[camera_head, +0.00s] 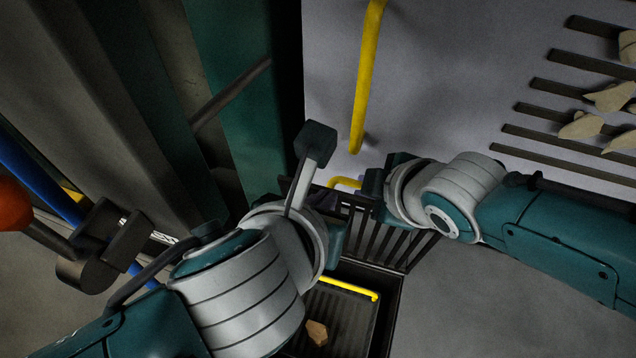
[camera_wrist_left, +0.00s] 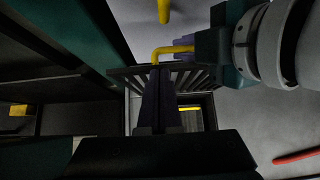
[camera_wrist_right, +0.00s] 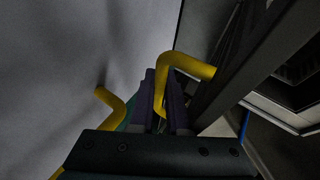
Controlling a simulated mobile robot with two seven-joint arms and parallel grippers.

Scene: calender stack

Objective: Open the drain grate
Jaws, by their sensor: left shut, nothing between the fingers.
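The dark slatted drain grate (camera_head: 396,250) stands tilted up beside the open drain pit (camera_head: 383,312). It also shows in the left wrist view (camera_wrist_left: 188,77). Its yellow handle (camera_head: 345,183) is at the upper edge. In the right wrist view the yellow handle (camera_wrist_right: 188,66) passes between the fingers of my right gripper (camera_wrist_right: 163,100), which look closed on it. My left gripper (camera_wrist_left: 158,98) is shut and empty, close to the grate's slats. In the head view its wrist hides part of the grate and pit.
Inside the pit are a yellow bar (camera_head: 347,289) and a tan lump (camera_head: 317,332). A yellow rail (camera_head: 367,75) rises from the pale floor. Green machinery (camera_head: 240,100) stands at left. Tan scraps (camera_head: 582,126) lie on dark slots at upper right.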

